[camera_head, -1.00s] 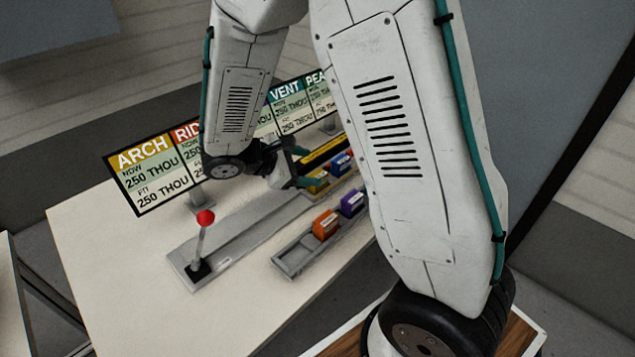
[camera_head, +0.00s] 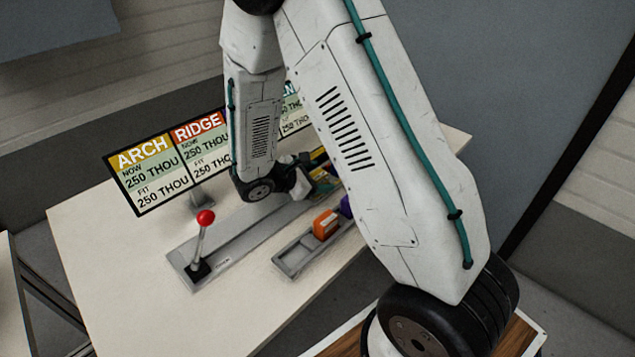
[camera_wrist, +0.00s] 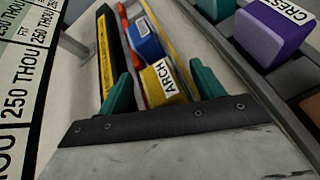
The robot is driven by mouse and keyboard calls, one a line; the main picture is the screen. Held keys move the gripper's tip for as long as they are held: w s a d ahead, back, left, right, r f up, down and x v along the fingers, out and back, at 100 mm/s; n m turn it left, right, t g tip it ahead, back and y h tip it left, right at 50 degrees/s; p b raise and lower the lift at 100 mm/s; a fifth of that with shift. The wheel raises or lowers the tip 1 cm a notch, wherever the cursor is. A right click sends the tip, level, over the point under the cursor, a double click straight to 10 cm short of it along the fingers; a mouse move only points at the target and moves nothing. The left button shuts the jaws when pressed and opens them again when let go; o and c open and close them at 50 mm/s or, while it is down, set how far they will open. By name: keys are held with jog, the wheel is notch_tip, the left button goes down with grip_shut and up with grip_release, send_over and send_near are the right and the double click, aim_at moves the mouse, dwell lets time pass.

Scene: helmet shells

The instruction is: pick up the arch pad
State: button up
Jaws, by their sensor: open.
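The arch pad (camera_wrist: 162,84) is a yellow block with a white label reading ARCH, seen in the wrist view. It sits in a narrow slot, in front of a blue block. My gripper (camera_wrist: 165,90) is open, with one green finger to the left of the arch pad and the other to its right. The fingertips look level with the pad, but I cannot tell whether they touch it. In the head view my gripper (camera_head: 325,185) is over the fixture on the table, and the pad is largely hidden there.
A blue block (camera_wrist: 146,38) is just behind the arch pad. A purple block labelled CRES (camera_wrist: 270,32) is in the tray (camera_head: 290,259) at right, with an orange block (camera_head: 326,225). A red-knobbed lever (camera_head: 205,218) stands at the fixture's near end; a sign board (camera_head: 150,175) stands behind.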

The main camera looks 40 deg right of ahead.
jog(key=shift+c, duration=0.4)
jog(key=c, duration=1.1)
